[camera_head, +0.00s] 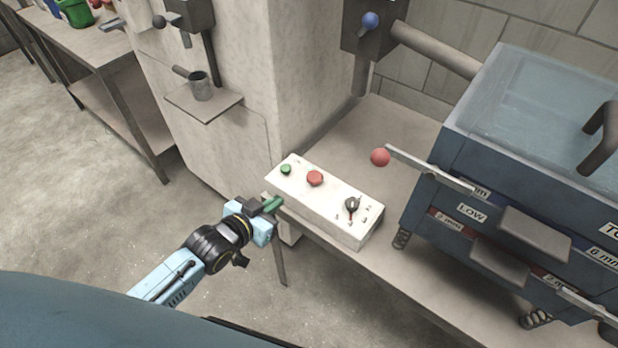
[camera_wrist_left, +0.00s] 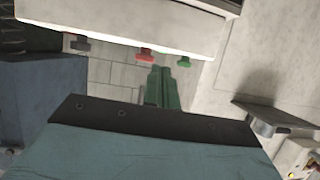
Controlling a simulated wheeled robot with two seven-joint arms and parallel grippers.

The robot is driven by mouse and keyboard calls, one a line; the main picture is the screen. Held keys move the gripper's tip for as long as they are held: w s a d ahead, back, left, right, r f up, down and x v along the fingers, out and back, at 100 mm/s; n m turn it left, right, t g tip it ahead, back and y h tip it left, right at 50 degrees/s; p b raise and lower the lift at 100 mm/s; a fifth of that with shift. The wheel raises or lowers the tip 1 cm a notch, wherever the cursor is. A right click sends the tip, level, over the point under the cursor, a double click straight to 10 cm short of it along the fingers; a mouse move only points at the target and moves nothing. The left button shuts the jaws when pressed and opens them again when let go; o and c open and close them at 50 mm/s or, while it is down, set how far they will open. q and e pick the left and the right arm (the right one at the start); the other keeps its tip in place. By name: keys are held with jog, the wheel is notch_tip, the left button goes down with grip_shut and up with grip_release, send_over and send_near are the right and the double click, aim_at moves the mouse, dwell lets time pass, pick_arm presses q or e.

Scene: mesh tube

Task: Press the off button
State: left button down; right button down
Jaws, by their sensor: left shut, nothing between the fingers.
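A white control box (camera_head: 322,205) sits on the table in the head view. It carries a green button (camera_head: 286,169) at its left end, a larger red button (camera_head: 315,178) beside it, and a dark rotary knob (camera_head: 351,204) toward the right. My left gripper (camera_head: 272,204) is at the box's front left edge, its green fingers shut and empty. In the left wrist view the shut fingers (camera_wrist_left: 163,88) show below the box (camera_wrist_left: 130,25), near the red button (camera_wrist_left: 145,54) and green button (camera_wrist_left: 185,62). Whether the fingers touch the box is unclear. My right gripper is not visible.
A blue sieve machine (camera_head: 480,215) with trays and a red-ball lever (camera_head: 380,157) stands right of the box. A concrete pillar (camera_head: 240,80) with a small shelf (camera_head: 203,102) rises behind. Another table (camera_head: 75,50) stands at the far left. Open floor lies left of my arm.

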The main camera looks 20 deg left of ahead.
aim_at(314, 178)
pick_arm(q)
notch_tip(314, 178, up, 7)
jog(key=d+t+h, duration=0.1)
jog(key=d, duration=0.1)
jog(key=shift+w+r+m, duration=0.15)
jog(key=shift+w+m, duration=0.15)
jog(key=shift+w, duration=0.05)
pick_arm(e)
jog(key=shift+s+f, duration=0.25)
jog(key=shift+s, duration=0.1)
pick_arm(q)
jog(key=shift+d, duration=0.1)
